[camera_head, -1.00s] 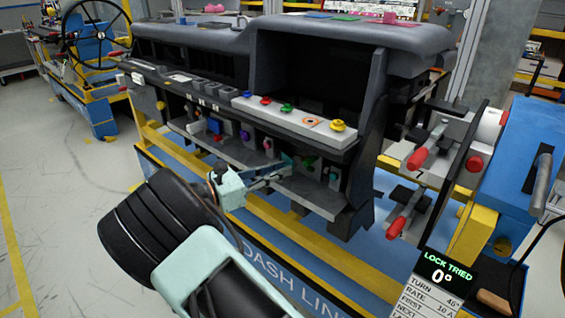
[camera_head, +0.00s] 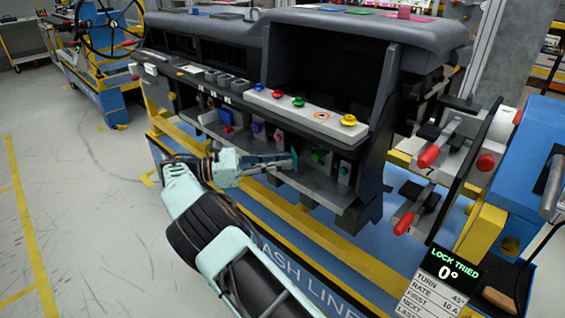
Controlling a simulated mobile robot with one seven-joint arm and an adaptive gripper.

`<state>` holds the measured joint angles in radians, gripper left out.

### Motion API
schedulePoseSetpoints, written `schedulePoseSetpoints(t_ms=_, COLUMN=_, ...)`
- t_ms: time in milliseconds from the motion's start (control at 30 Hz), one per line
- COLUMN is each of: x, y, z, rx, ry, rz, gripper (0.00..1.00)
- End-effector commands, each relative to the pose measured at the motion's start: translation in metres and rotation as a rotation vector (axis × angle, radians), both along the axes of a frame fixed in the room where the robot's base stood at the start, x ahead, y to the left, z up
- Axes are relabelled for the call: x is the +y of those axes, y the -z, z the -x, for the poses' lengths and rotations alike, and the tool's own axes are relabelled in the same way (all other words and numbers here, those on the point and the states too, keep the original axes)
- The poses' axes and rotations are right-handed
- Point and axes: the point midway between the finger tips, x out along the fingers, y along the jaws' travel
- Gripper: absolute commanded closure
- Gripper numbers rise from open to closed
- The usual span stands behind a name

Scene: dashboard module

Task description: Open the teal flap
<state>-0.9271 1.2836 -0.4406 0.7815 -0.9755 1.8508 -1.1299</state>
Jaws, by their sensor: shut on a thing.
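The teal flap (camera_head: 295,160) is a thin narrow panel in the lower row of the dashboard module, above the grey lower shelf. It looks nearly edge-on to me. My gripper (camera_head: 286,163) reaches in from the left with its fingertips at the flap. The jaws are shut on it, though the contact itself is small and partly hidden by the fingers. My pale teal and black arm comes up from the bottom of the view.
Coloured knobs line the ledge (camera_head: 300,115) above, with small coloured parts beside the flap, including a green one (camera_head: 318,156). Red-handled clamps (camera_head: 430,156) stand to the right. A display (camera_head: 447,268) reads "LOCK TRIED 0°". Open floor lies to the left.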

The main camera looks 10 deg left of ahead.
Motion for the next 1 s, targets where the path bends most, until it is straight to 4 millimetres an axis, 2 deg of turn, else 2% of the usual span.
schedulePoseSetpoints(t_ms=767, x=0.0022, y=0.0005, z=-0.0005, rx=0.001, ry=0.040, rz=0.000, gripper=1.00)
schedulePoseSetpoints(t_ms=800, x=0.0023, y=0.0005, z=-0.0006, rx=0.001, ry=0.040, rz=0.000, gripper=0.86)
schedulePoseSetpoints(t_ms=933, x=0.0023, y=0.0003, z=-0.0006, rx=0.001, ry=0.039, rz=0.000, gripper=0.72)
schedulePoseSetpoints(t_ms=1000, x=0.0023, y=0.0002, z=-0.0007, rx=0.001, ry=0.039, rz=0.000, gripper=0.70)
